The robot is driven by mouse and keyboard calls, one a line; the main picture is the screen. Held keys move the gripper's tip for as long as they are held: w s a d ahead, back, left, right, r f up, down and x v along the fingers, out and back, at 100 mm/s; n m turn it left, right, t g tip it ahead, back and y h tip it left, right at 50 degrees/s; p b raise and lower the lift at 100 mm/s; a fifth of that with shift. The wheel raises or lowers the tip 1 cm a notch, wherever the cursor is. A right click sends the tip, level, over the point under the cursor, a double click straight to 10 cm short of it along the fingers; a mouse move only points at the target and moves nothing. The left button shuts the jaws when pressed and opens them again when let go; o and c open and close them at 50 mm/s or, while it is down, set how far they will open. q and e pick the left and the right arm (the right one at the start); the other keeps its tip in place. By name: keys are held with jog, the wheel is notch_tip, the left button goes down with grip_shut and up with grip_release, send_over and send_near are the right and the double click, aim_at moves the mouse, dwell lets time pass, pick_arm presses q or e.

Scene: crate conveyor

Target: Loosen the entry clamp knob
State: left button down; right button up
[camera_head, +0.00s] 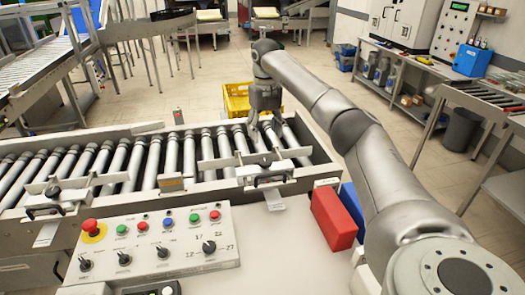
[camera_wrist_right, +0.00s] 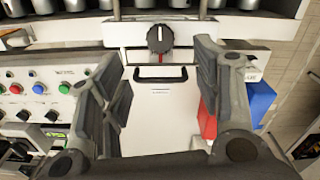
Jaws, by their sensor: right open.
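A black clamp knob (camera_wrist_right: 159,39) with a red mark sits on a white plate in the right wrist view, above a black handle (camera_wrist_right: 160,74). It lies centrally ahead of the spread fingers of my right gripper (camera_wrist_right: 157,72), which is open and empty, and neither finger touches it. In the head view my right gripper (camera_head: 265,118) hangs over the right part of the roller conveyor (camera_head: 141,160). A clamp with a small dark knob (camera_head: 278,167) is on the near rail there. A similar clamp (camera_head: 52,190) is at the left. I cannot tell which is the entry one. My left gripper is not in view.
A control panel (camera_head: 150,242) with buttons and a red emergency stop (camera_head: 91,226) stands in front of the conveyor. A red box (camera_head: 333,217) and a blue box (camera_head: 356,205) are beside my right arm. A yellow crate (camera_head: 237,101) stands behind the conveyor.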

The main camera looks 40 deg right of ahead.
aim_at(265, 161)
jog(key=f, duration=0.2)
jog(key=f+p, duration=0.1)
jog(key=f, duration=0.1)
jog(key=shift+s+a, duration=0.15)
jog(key=shift+s, duration=0.15)
jog(key=f+p, duration=0.1)
jog(key=f, duration=0.3)
jog(key=shift+w+f, duration=0.2)
jog(key=shift+f, duration=0.8)
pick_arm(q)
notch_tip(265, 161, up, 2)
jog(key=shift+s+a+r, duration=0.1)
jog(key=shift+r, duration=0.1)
pick_arm(e)
jog(key=shift+c, duration=0.2)
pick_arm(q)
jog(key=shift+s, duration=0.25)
pick_arm(e)
jog(key=c, duration=1)
